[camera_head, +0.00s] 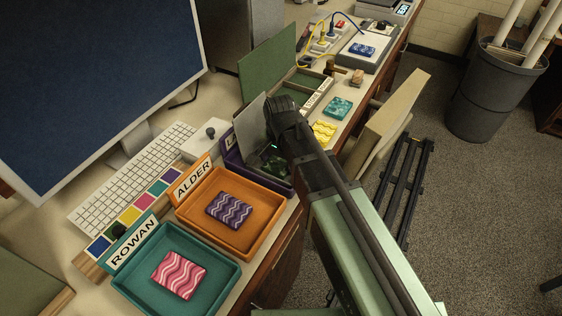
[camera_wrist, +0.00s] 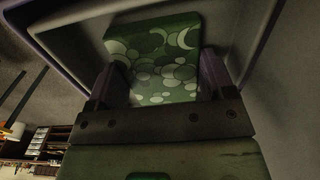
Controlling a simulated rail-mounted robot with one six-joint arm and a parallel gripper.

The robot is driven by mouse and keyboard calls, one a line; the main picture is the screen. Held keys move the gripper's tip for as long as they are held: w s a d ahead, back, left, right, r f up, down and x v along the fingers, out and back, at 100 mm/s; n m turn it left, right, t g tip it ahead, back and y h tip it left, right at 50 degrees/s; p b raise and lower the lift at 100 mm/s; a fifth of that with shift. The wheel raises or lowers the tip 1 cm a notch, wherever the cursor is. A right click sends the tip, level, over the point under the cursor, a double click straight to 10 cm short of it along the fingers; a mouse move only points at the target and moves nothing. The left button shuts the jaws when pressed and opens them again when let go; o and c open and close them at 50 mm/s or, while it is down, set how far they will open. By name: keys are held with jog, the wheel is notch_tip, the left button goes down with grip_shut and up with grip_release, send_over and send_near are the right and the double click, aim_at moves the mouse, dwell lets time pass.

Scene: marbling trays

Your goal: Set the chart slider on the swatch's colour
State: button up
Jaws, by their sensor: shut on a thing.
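The colour chart (camera_head: 143,201) is a strip of squares including blue, yellow, magenta, teal and purple, lying beside the keyboard. A dark knob, apparently the chart slider (camera_head: 118,230), stands between the blue and yellow squares and covers the colour there. My gripper (camera_wrist: 158,88) is shut on a green block with pale circles (camera_wrist: 160,55), in or just over the purple tray (camera_head: 231,157). In the head view my arm hides most of the block and tray. A purple wavy block (camera_head: 228,210) lies in the orange ALDER tray (camera_head: 253,243). A pink wavy block (camera_head: 179,274) lies in the teal ROWAN tray (camera_head: 130,290).
Yellow (camera_head: 324,131), teal (camera_head: 338,107) and blue (camera_head: 362,49) blocks lie farther along the bench. A monitor (camera_head: 95,80) and keyboard (camera_head: 130,180) fill the left. A grey box with a knob (camera_head: 205,140) stands behind the trays.

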notch_tip(320, 180, up, 15)
jog(key=p, duration=1.5)
dwell(0.4)
jog(key=p, duration=0.6)
send_near(280, 162)
notch_tip(280, 162, down, 9)
jog(key=b, duration=2.1)
jog(key=shift+w+f, duration=0.15)
jog(key=shift+f, duration=0.05)
jog(key=o, duration=1)
jog(key=shift+r, duration=0.1)
jog(key=shift+r, duration=0.1)
jog(key=r+p, duration=1)
jog(key=p, duration=0.1)
jog(key=shift+s+r, duration=0.25)
jog(key=shift+r, duration=0.1)
